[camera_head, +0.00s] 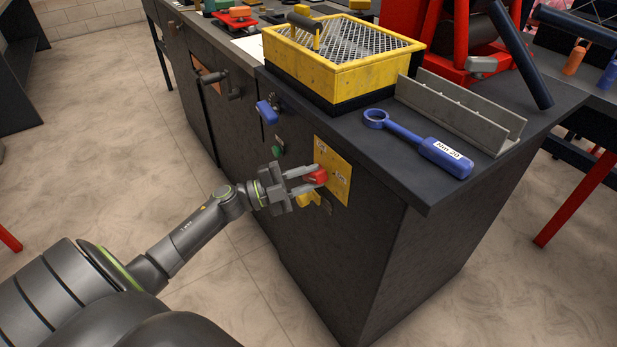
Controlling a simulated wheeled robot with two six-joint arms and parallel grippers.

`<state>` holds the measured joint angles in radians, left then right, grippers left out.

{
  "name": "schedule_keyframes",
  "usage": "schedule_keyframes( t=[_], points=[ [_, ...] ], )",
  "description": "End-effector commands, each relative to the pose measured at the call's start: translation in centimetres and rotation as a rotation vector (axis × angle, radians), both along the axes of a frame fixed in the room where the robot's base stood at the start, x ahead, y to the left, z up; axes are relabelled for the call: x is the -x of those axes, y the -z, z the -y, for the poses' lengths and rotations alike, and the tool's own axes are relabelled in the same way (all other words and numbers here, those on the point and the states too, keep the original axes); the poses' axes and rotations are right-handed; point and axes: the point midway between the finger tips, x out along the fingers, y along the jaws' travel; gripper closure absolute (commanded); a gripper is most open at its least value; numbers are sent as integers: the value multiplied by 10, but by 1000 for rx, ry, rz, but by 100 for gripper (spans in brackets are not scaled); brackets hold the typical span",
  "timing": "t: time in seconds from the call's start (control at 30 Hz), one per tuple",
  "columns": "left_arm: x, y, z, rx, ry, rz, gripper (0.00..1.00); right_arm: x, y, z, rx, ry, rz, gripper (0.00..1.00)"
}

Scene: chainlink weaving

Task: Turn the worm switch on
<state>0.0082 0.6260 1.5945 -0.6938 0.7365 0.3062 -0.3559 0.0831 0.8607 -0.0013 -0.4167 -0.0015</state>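The worm switch appears to be the red knob (320,178) on a yellow plate (340,165), set in the dark side face of the workbench. My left gripper (314,177) is at this knob, with one finger above it and one below it. The red knob fills the space between the fingertips, and the fingers look closed on it. The fingers hide part of the knob, and its exact turn position is hard to read. My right gripper is not in view.
A yellow lever (307,199) sits just below the gripper, and a green button (278,150) is to its left. A blue handle (267,112) and a crank (233,84) stick out farther left. On the bench top lie a blue wrench (445,157), a grey channel (462,108) and a yellow sieve box (345,85).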

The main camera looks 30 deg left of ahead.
Motion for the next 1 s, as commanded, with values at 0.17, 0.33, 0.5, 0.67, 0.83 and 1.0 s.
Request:
schedule_keyframes(
  t=[0.17, 0.33, 0.5, 0.67, 0.83, 1.0],
  points=[
    [0, 1, 0, -3, 1, 0, 53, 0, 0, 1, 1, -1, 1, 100],
    [0, 1, 0, -1, 0, 0, 53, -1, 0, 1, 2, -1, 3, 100],
    [2, 2, -2, -2, 0, -1, 53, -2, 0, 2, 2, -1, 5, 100],
    [16, 7, -15, -4, -1, -5, 53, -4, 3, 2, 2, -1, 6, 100],
    [43, 15, -40, -6, -1, -7, 53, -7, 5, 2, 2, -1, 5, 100],
    [73, 22, -67, -5, 0, -8, 53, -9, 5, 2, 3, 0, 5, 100]
  ],
)
